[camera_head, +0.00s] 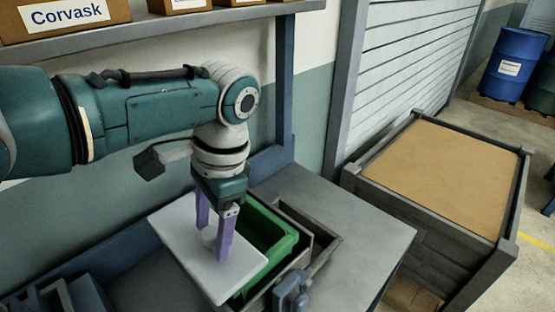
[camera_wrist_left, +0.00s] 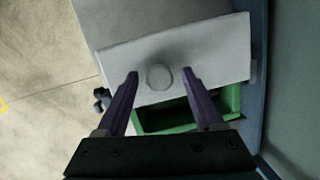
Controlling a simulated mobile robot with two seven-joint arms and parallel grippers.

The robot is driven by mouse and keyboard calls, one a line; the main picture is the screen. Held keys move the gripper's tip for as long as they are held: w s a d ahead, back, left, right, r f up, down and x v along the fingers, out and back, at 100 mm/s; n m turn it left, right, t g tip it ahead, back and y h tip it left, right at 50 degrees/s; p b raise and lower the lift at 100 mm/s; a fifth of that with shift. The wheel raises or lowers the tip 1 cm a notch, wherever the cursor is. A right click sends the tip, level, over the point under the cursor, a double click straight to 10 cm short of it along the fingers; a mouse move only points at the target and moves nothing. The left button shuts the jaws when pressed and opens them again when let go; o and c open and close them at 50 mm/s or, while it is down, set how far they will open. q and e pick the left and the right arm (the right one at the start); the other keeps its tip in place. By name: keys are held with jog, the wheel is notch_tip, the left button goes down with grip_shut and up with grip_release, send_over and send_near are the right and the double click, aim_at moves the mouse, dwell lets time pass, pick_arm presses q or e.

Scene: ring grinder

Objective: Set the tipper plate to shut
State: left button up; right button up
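The tipper plate (camera_head: 178,232) is a flat, pale grey panel beside and partly over a green bin (camera_head: 268,226). In the left wrist view the plate (camera_wrist_left: 215,62) carries a round knob (camera_wrist_left: 158,77), and part of the green bin (camera_wrist_left: 160,118) shows below its edge. My left gripper (camera_head: 212,240) points down at the plate with its purple fingers spread. In the left wrist view the fingers (camera_wrist_left: 160,76) are apart, with the knob between their tips. I cannot tell whether they touch the plate. The knob is not clear in the head view. My right gripper is out of view.
A grey open box (camera_head: 325,240) adjoins the green bin on the grey bench (camera_head: 375,233). A blue-grey fixture (camera_head: 291,290) stands at the bin's front. A large crate (camera_head: 440,172) is at the right. A shelf with boxes (camera_head: 65,20) hangs above the arm.

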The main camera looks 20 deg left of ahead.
pick_arm(q)
jog(key=v, duration=1)
dwell(0.3)
